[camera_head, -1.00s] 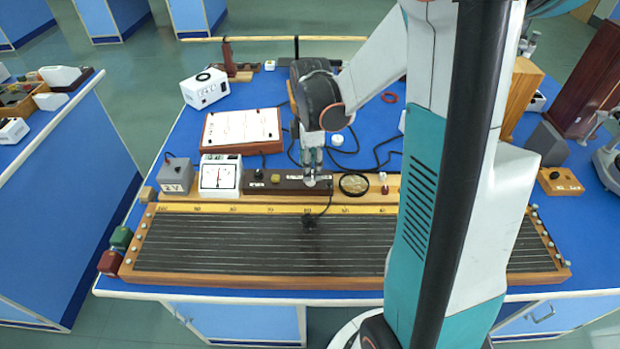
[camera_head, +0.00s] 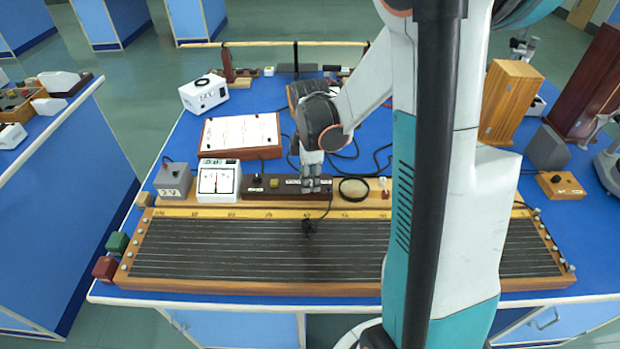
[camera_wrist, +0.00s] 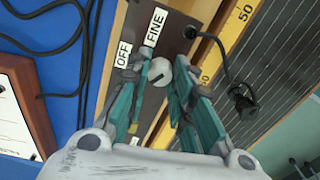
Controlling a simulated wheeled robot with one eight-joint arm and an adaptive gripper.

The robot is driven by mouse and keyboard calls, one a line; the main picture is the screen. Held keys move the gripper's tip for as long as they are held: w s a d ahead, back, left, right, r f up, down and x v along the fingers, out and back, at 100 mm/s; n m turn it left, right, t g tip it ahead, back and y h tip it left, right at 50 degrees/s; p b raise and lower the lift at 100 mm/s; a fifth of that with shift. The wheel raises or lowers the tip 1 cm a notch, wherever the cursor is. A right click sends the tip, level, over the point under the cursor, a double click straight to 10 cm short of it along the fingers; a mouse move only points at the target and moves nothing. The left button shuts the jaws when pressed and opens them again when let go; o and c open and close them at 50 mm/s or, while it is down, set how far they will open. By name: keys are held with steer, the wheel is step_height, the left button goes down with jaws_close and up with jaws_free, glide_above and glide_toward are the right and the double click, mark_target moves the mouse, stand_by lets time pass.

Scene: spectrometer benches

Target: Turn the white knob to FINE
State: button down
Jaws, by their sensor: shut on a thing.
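The white knob (camera_wrist: 160,72) shows in the wrist view as a round cap with a thin dark mark, on a dark brown panel (camera_wrist: 172,24). Labels FINE (camera_wrist: 155,27) and OFF (camera_wrist: 123,55) are beside it, above and to the left. My gripper (camera_wrist: 163,80) has its teal fingers on both sides of the knob, shut on it. In the head view my gripper (camera_head: 311,184) points down at the right part of the dark control box (camera_head: 262,194); the knob is hidden there. I cannot tell exactly which label the mark faces.
A white meter (camera_head: 218,182) and a grey box (camera_head: 173,180) stand left of the control box, a round lens (camera_head: 354,189) just right. The long wire board (camera_head: 230,250) lies in front. A black cable plug (camera_wrist: 242,98) is near my fingers.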

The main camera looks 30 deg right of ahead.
steer(key=shift+m, duration=0.4)
steer(key=m, duration=0.4)
steer(key=shift+m, duration=0.4)
steer(key=m, duration=1.2)
steer(key=shift+m, duration=0.4)
steer(key=m, duration=0.5)
steer(key=shift+m, duration=0.4)
steer(key=c, duration=1.4)
jaws_free()
steer(key=shift+o, duration=0.2)
